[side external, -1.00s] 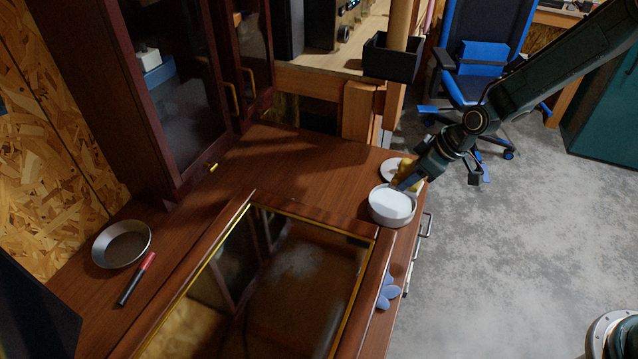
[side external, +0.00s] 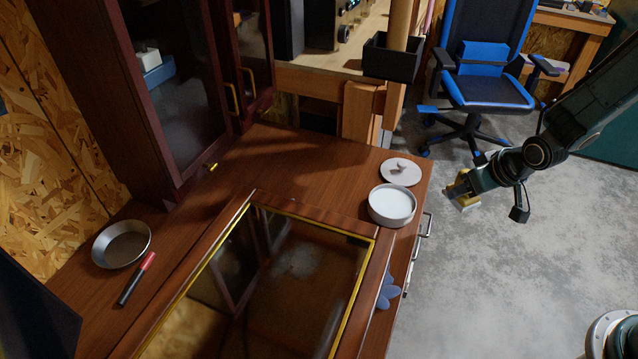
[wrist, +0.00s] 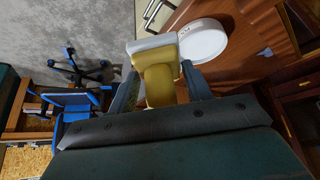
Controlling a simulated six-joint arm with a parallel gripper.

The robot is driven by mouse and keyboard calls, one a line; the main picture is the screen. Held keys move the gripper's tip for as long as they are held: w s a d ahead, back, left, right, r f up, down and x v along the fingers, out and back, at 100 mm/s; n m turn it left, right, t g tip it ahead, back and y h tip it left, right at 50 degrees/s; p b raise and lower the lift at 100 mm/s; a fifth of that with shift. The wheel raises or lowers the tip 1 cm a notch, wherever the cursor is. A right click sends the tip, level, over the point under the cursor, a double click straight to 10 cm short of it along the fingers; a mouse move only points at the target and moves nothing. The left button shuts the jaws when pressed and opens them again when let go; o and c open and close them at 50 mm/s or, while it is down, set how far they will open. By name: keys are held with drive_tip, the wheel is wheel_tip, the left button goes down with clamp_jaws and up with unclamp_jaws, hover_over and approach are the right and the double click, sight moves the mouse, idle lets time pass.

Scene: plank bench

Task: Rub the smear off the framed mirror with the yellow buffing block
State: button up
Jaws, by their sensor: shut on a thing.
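My gripper (side external: 457,192) is shut on the yellow buffing block (side external: 468,203) and holds it in the air off the right edge of the bench. In the wrist view the yellow block (wrist: 160,84) sits between the two fingers, with a pale pad at its far end. The framed mirror (side external: 339,265) lies flat on the bench, with a thin gold inner edge and a wide wooden frame. A pale, cloudy smear (side external: 297,262) shows on the upper middle of its glass. The block is well apart from the mirror.
A round white dish (side external: 391,206) stands at the bench's right edge, its knobbed lid (side external: 400,172) behind it. Blue petal-shaped thing (side external: 388,292) lies right of the frame. A metal bowl (side external: 121,244) and red-black marker (side external: 137,279) lie left. A glazed cabinet (side external: 185,90) stands behind.

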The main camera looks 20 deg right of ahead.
drive_tip(key=shift+w, duration=0.1)
idle(0.3)
drive_tip(key=w+a+n+g+y, duration=0.15)
drive_tip(key=a+n, duration=0.25)
drive_tip(key=a, duration=0.6)
drive_tip(key=w+a+n+y, duration=0.3)
drive_tip(key=a+n, duration=0.2)
drive_tip(key=a, duration=0.6)
drive_tip(key=s+a+n+g, duration=0.2)
drive_tip(key=a+n, duration=0.2)
drive_tip(key=a, duration=0.5)
drive_tip(key=s+a+n+g+y, duration=0.1)
drive_tip(key=a+n, duration=0.4)
drive_tip(key=a, duration=0.5)
drive_tip(key=s+r+g, duration=0.1)
drive_tip(key=s, duration=0.1)
drive_tip(key=shift+s, duration=0.35)
drive_tip(key=shift+f+g+y, duration=0.2)
drive_tip(key=shift+g+y, duration=0.05)
drive_tip(key=shift+f, duration=2.85)
drive_tip(key=shift+f, duration=1)
drive_tip(key=shift+w, duration=0.1)
